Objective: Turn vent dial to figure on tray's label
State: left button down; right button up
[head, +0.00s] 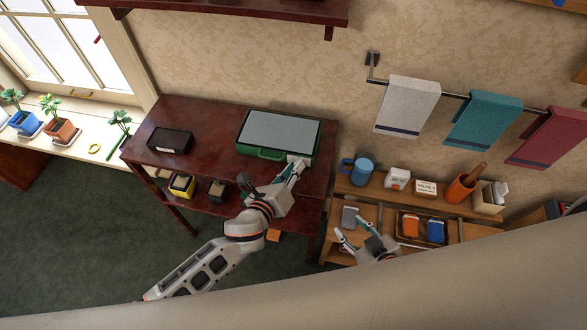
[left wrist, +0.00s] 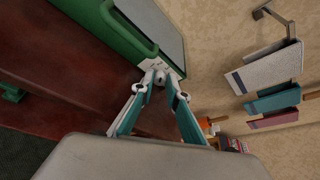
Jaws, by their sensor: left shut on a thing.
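A green box with a grey top (head: 279,131) sits at the back right of the dark red table (head: 215,118). It also shows in the left wrist view (left wrist: 118,30). My left gripper (head: 297,166) is at the box's front right corner. In the left wrist view its fingertips (left wrist: 159,80) close on the small vent dial, in front of a white plate (left wrist: 168,66). The fingers mostly hide the dial, and I cannot read its setting. A black tray (head: 170,140) lies on the table's left part, with a small pale label too small to read. My right gripper (head: 352,236) is open and empty over the wooden shelf unit.
The wooden unit (head: 400,203) holds a blue mug (head: 363,170), an orange pot (head: 461,187) and small boxes. Towels (head: 408,105) hang on a rail above. Small bins (head: 183,186) stand on the shelf below the table. Potted plants stand by the window.

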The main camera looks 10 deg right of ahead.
pick_arm(q)
jog(key=c, duration=2)
grip_release()
jog(key=shift+o, duration=0.2)
